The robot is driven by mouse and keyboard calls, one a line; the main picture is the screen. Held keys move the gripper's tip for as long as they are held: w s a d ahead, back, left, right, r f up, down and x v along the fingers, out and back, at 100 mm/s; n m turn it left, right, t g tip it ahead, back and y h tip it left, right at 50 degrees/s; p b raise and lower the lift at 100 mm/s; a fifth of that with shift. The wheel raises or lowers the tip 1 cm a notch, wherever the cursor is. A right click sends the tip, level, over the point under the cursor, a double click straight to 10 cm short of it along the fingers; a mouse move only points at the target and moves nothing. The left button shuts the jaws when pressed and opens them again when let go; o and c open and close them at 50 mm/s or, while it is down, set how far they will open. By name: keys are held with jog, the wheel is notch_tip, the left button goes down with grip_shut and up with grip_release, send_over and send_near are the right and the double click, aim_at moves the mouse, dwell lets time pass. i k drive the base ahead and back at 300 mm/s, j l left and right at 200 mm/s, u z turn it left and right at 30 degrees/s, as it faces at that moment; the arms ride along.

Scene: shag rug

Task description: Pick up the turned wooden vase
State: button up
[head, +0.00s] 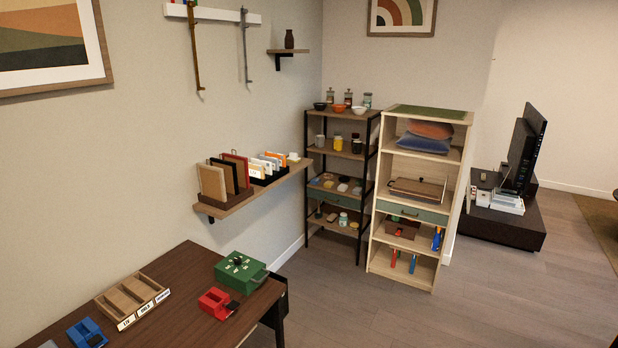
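A small dark brown vase (289,39) with a narrow neck stands upright on a small wooden wall shelf (281,51), high on the wall in the upper middle of the head view. It looks like the turned wooden vase, though it is too small to tell its material. Nothing covers it. My gripper is not in view.
A longer wall shelf (238,201) with upright boards and cards is lower. A dark table (190,262) with a green box (240,268) and trays stands at front left. A black-framed rack (308,188) and pale bookcase (383,160) stand behind.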

aim_at(288, 40)
jog(key=i, duration=2.85)
jog(key=i+j+z, duration=0.15)
jog(key=i, duration=1.4)
jog(key=j+z, duration=0.05)
